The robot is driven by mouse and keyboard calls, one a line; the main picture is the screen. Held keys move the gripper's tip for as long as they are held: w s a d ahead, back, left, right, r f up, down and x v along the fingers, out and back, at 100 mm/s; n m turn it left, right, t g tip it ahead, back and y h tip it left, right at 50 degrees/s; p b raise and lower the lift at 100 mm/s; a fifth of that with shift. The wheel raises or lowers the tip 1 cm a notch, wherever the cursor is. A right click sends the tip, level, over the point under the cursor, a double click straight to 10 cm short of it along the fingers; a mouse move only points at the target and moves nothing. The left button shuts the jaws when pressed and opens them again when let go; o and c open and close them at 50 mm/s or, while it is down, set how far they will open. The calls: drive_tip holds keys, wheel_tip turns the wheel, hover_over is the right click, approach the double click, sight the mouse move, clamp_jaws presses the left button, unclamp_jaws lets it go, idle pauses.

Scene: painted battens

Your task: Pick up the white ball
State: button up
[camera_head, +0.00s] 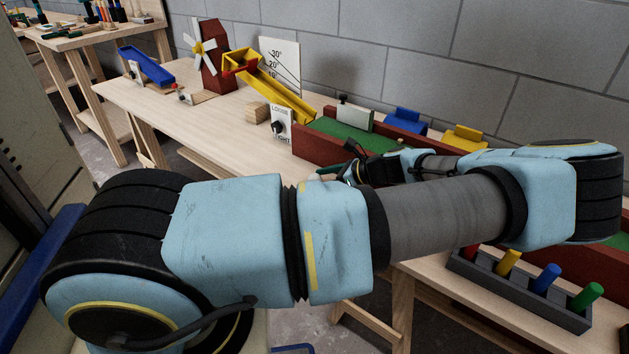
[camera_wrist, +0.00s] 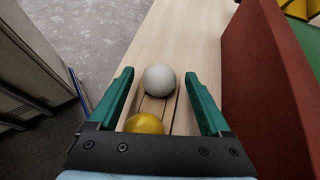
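The white ball (camera_wrist: 160,80) shows in the wrist view, resting on a small wooden rack with slats (camera_wrist: 157,106) on the table. A yellow ball (camera_wrist: 145,124) sits just nearer the gripper on the same rack, partly hidden by the gripper's dark base. My gripper (camera_wrist: 160,85) is open, with one green finger on each side of the white ball and a gap on both sides.
A dark red wall (camera_wrist: 268,85) with a green bed stands close on the right in the wrist view. The table's edge (camera_wrist: 130,45) runs along the left. In the head view, a grey rack of coloured pegs (camera_head: 521,287) stands at lower right, and a yellow chute (camera_head: 280,92) farther back.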

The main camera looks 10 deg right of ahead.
clamp_jaws()
idle(0.4)
drive_tip(key=shift+r, duration=0.1)
